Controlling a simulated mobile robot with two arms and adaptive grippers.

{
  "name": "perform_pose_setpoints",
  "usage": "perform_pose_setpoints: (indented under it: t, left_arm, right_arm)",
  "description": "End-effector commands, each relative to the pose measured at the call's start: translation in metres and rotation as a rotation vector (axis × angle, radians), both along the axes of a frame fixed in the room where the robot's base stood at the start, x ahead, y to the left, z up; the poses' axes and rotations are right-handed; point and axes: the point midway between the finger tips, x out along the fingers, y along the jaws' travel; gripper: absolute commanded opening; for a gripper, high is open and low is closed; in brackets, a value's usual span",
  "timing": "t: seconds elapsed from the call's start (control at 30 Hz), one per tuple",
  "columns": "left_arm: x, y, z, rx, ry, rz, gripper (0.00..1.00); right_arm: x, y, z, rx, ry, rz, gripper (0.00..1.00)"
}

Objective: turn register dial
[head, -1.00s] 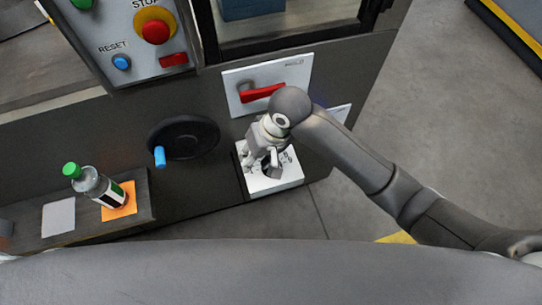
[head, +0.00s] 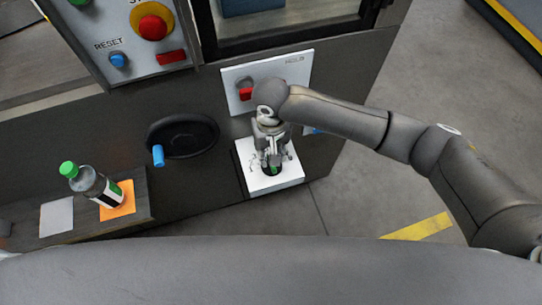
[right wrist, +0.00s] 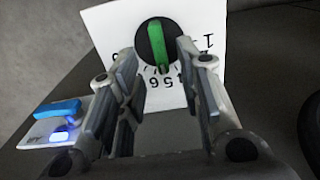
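The register dial (right wrist: 157,46) is a round black knob with a green bar, on a white numbered plate (right wrist: 200,22). In the right wrist view it shows beyond and between my right gripper's fingers (right wrist: 160,75), which are spread apart with nothing between them near the camera. In the head view my right gripper (head: 273,158) is over the plate (head: 291,178), and only a bit of the black and green dial (head: 273,170) shows beneath it. Whether the fingertips touch the dial I cannot tell. My left gripper is in neither view.
A black handwheel (head: 183,136) with a blue knob is to the left. A green-capped bottle (head: 93,185) stands on a shelf. A blue lever (right wrist: 58,109) is beside the dial plate.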

Motion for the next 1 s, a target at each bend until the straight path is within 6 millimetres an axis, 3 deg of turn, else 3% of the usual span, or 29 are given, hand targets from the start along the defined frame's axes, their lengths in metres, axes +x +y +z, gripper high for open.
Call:
perform_pose_setpoints:
  t: [0.2, 0.57, 0.83, 1.0]
  left_arm:
    - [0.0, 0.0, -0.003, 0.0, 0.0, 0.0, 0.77]
    - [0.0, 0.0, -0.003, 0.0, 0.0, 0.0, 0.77]
    - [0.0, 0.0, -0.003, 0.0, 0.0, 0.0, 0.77]
    - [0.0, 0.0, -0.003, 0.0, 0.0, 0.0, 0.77]
  right_arm:
    - [0.0, 0.0, -0.028, 0.0, -0.001, 0.002, 0.33]
    - [0.0, 0.001, -0.035, 0.002, -0.002, 0.003, 0.33]
    - [0.0, 0.001, -0.035, 0.002, -0.002, 0.002, 0.02]
    - [0.0, 0.0, -0.035, 0.002, -0.002, 0.003, 0.0]
